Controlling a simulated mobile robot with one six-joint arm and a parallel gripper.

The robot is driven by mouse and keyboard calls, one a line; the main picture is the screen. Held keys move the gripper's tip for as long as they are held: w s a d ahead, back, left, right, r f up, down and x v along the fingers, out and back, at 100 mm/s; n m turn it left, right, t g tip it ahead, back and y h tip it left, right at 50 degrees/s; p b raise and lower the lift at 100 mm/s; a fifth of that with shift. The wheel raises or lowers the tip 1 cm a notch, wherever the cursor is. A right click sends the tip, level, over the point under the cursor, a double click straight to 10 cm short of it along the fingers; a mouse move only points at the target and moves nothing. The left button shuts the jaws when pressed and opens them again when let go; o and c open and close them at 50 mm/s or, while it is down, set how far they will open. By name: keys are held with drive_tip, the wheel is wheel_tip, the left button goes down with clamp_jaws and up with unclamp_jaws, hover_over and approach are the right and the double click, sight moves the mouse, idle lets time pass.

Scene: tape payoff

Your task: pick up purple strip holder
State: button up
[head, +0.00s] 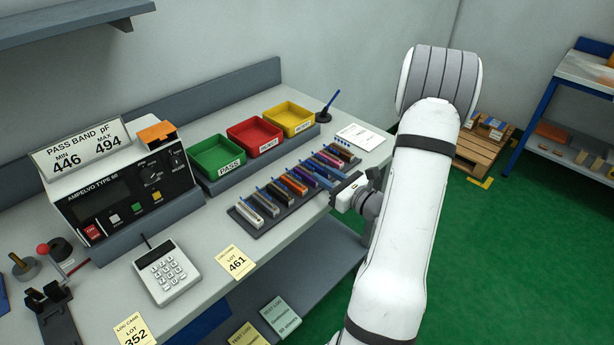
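The purple strip holder (306,177) appears to lie in the dark rack (262,233) on the bench, in a row of several strip holders of different colours. An orange-brown holder is on its near-left side and a blue one on its far-right side. My gripper (334,194) is at the right end of the row, close to the right ends of the purple and blue holders. Its white body is seen from behind and the fingers are small and mostly hidden. I cannot tell whether they touch a holder or how far apart they are.
Green (217,157), red (254,136) and yellow (289,118) trays stand behind the rack. A meter (120,190) stands at the left, with a keypad device (165,272) in front. A lot card (237,262) lies by the rack's near end. A white paper (360,136) lies beyond.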

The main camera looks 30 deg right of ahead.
sight(306, 165)
drive_tip(key=p+x, duration=0.1)
drive_tip(key=x, duration=0.6)
drive_tip(key=shift+a+f+p, duration=0.15)
drive_tip(key=shift+p, duration=0.15)
drive_tip(key=shift+c, duration=0.2)
clamp_jaws()
